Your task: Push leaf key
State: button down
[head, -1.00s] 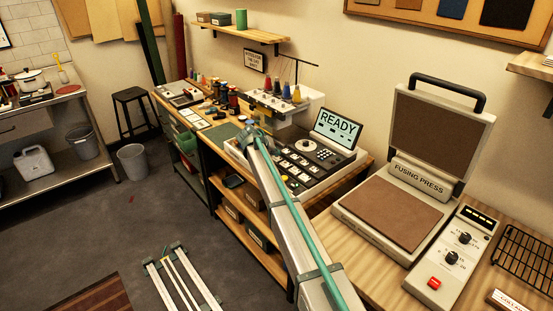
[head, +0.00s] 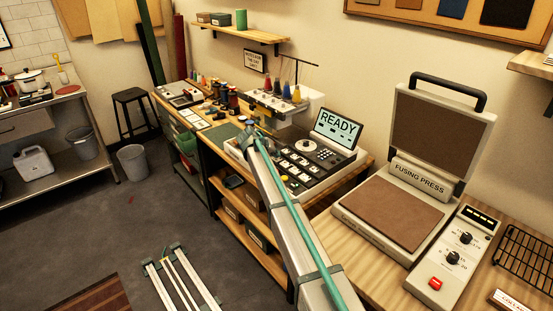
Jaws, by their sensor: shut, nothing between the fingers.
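A black control panel (head: 322,168) with several pale picture keys and a round dial sits on the wooden bench, in the middle of the head view. The pictures on the keys are too small to tell which is the leaf key. A tilted screen (head: 338,129) behind the keys reads "READY". My arm reaches up from the bottom of the view to the left edge of the panel and covers part of that side.
A fusing press (head: 400,190) stands open to the right, with its knob box (head: 452,258) beside it. A pale machine with coloured thread cones (head: 280,92) stands behind the panel. Thread spools (head: 225,97) crowd the bench to the left. A shelf (head: 240,31) hangs above.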

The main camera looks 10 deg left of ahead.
aim_at(275, 159)
jog(key=shift+r, duration=0.85)
notch_tip(275, 159, up, 6)
jog(key=p, duration=0.1)
jog(key=shift+p, duration=0.4)
dwell(0.4)
